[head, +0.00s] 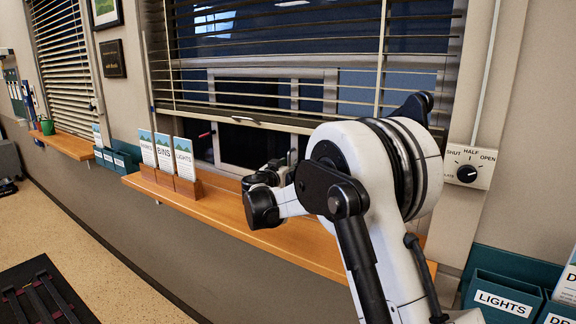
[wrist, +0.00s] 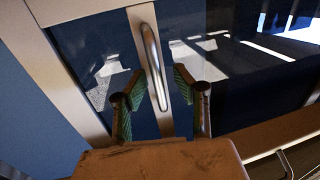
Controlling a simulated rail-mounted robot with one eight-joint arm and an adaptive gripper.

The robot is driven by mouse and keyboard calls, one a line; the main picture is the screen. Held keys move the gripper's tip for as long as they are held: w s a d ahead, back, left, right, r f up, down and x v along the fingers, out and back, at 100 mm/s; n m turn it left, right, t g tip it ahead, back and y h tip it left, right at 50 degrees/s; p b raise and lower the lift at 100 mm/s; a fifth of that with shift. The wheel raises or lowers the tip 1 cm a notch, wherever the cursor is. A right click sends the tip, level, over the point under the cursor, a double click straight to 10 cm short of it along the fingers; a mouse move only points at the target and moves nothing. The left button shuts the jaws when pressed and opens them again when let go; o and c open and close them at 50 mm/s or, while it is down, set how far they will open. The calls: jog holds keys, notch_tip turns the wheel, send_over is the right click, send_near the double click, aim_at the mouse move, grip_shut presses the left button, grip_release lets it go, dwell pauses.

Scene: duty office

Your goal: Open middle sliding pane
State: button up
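The window's sliding pane, with a pale frame (head: 216,140) and dark glass, shows behind the partly raised blind in the head view. In the wrist view its pale upright frame (wrist: 141,20) carries a curved metal bar handle (wrist: 152,60). My gripper (wrist: 160,82) is open, with one green-padded finger on each side of the handle's lower part. There is a visible gap between handle and fingers; I cannot tell whether either touches it. In the head view my arm hides part of the window, and the fingers are hard to make out.
The blind (head: 270,75) hangs over the upper window. A wooden sill (head: 225,212) runs below, with several upright cards in wooden stands, including a BINS card (head: 164,155), at its left. A dial (head: 467,172) marked SHUT, HALF, OPEN is on the right wall. Teal bins (head: 503,297) stand lower right.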

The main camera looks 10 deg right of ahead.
jog(key=shift+s, duration=0.1)
jog(key=v, duration=1.1)
jog(key=shift+s+a, duration=0.25)
jog(key=shift+s, duration=0.1)
jog(key=s+d+n+g+y, duration=0.1)
jog(key=s+d+g, duration=0.2)
jog(key=s+d, duration=0.6)
jog(key=s+d+n+g+y, duration=0.1)
jog(key=s+d+g+y, duration=0.3)
jog(key=s, duration=0.8)
jog(key=s+f+n+y, duration=0.2)
jog(key=s+f, duration=0.2)
jog(key=s, duration=0.9)
jog(key=s+a+f+n+g+y, duration=0.1)
jog(key=s+f, duration=0.4)
jog(key=s, duration=0.9)
jog(key=shift+n+y, duration=0.6)
